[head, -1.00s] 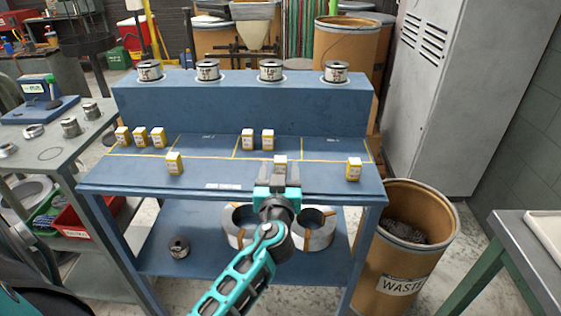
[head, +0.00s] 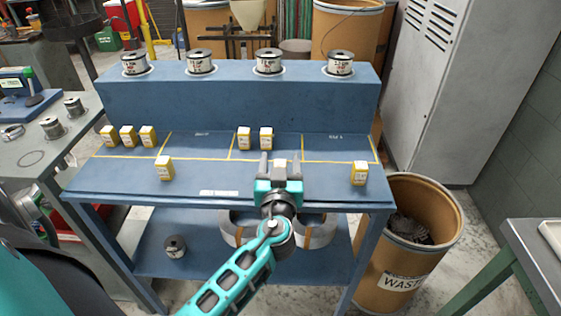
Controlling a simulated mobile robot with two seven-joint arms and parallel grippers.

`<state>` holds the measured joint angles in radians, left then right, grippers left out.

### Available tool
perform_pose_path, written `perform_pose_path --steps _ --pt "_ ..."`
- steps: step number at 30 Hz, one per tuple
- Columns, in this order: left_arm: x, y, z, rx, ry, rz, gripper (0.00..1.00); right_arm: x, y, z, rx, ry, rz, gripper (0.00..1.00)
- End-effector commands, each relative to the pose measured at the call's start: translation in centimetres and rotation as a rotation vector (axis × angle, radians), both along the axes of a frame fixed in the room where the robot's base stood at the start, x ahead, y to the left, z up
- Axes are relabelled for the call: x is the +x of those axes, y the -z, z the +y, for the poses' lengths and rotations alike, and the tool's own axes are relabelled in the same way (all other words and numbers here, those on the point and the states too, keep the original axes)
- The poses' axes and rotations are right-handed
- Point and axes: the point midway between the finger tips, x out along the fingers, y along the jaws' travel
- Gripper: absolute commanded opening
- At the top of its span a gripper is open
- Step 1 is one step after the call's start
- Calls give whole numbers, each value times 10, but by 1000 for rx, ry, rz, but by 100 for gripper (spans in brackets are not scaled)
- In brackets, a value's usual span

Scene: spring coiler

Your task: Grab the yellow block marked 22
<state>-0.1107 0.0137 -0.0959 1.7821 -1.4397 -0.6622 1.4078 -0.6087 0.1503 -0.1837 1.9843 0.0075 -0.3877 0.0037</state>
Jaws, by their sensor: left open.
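Several yellow blocks with white labels stand on the blue bench; their numbers are too small to read. My left gripper (head: 280,160) is open over the front part of the bench. One yellow block (head: 280,163) shows between its two fingers, its lower part hidden by the gripper; I cannot tell if they touch. Other blocks are the front left block (head: 164,169), the front right block (head: 360,173), a pair in the middle (head: 244,138) (head: 266,138), and a row at the left (head: 109,135) (head: 127,136) (head: 148,136). My right gripper is out of view.
The blue bench (head: 110,180) has yellow lines marking off areas and a raised back ledge (head: 235,100) carrying metal spools. A waste drum (head: 405,250) stands at the right. A grey side table (head: 35,155) holds more spools at the left.

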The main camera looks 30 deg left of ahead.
Motion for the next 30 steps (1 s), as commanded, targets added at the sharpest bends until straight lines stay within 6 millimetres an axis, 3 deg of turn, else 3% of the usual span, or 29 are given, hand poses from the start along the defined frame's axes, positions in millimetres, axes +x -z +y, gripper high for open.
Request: perform_pose_path --steps 11,28,30 --pt "-1 0 -1 -1 0 -1 61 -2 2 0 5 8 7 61" --pt "-1 0 -1 -1 0 -1 6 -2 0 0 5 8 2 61" --pt "-1 0 -1 -1 0 -1 6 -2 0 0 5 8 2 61"
